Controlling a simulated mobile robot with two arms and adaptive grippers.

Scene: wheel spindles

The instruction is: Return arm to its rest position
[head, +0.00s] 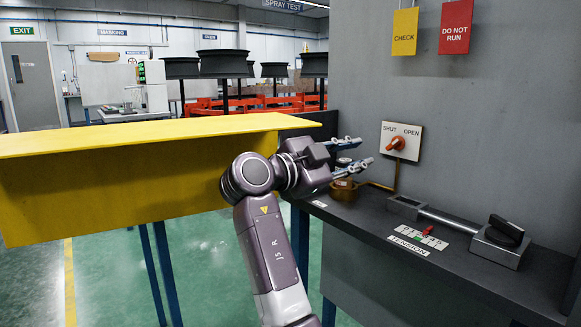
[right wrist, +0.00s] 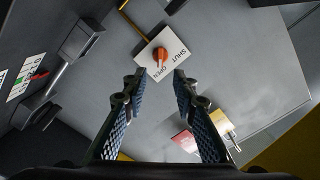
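My right gripper (head: 364,152) is open above the dark bench, just left of the valve plate. Its arm rises from the bottom middle. In the right wrist view the two fingers of the right gripper (right wrist: 158,85) stand well apart with nothing between them. The orange valve knob (head: 396,143) sits on a white SHUT/OPEN plate (head: 413,134) on the grey wall. The knob also shows in the right wrist view (right wrist: 160,56), beyond the fingertips and apart from them. My left gripper is not in view.
A brass-coloured fitting (head: 344,192) stands on the bench (head: 450,262) below my gripper. A tension slider (head: 455,225) with a black knob lies right. A yellow panel (head: 120,180) stands left of my arm. Yellow (head: 404,32) and red (head: 456,28) tags hang above. Wheels stand behind.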

